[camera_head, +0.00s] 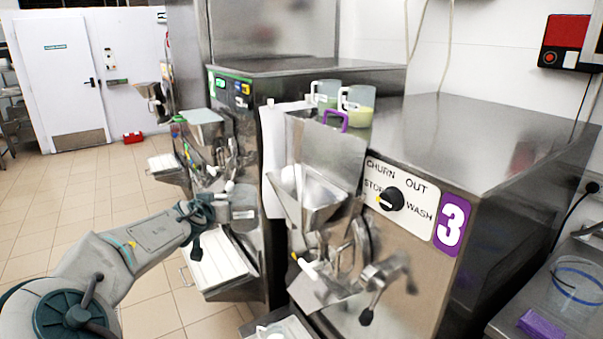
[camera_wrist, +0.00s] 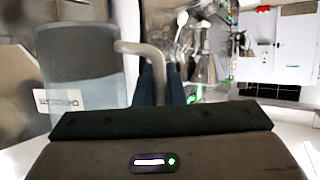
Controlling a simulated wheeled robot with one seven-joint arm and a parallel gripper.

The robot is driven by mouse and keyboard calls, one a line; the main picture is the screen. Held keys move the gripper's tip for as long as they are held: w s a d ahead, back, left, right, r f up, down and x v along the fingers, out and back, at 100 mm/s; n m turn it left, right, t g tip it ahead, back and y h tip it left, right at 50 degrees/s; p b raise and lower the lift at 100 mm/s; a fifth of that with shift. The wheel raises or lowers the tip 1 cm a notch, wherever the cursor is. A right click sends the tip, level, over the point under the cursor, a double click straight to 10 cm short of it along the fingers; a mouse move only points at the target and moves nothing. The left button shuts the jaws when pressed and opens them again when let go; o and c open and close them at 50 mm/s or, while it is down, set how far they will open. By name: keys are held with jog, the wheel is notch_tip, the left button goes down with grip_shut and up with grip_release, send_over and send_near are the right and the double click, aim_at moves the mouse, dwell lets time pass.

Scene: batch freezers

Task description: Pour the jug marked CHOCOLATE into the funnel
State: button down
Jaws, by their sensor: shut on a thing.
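My gripper (camera_head: 208,208) is shut on the handle of a clear jug (camera_head: 241,202), held in the air left of machine 3. In the wrist view the jug (camera_wrist: 85,80) fills the left side, and its bent handle (camera_wrist: 154,65) passes between my gripper's fingers (camera_wrist: 160,85). Its white label (camera_wrist: 58,101) appears to read CHOCOLATE, upside down in that picture. The jug looks roughly upright. A steel funnel-shaped hopper (camera_head: 325,205) sits on the front of machine 3, right of the jug and apart from it. The funnel's inside bottom is hard to make out.
Two more jugs (camera_head: 358,106) stand on top of the machines, with a purple handle (camera_head: 335,116) near them. Machine 3 has a dial (camera_head: 390,199) and a lever (camera_head: 385,285). A white tray (camera_head: 218,262) lies below my gripper. Tiled floor is open at left.

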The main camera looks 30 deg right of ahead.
jog(key=shift+s+r+m, duration=0.2)
jog(key=shift+r+m, duration=0.1)
jog(key=shift+r, duration=1.45)
jog(key=shift+p, duration=0.3)
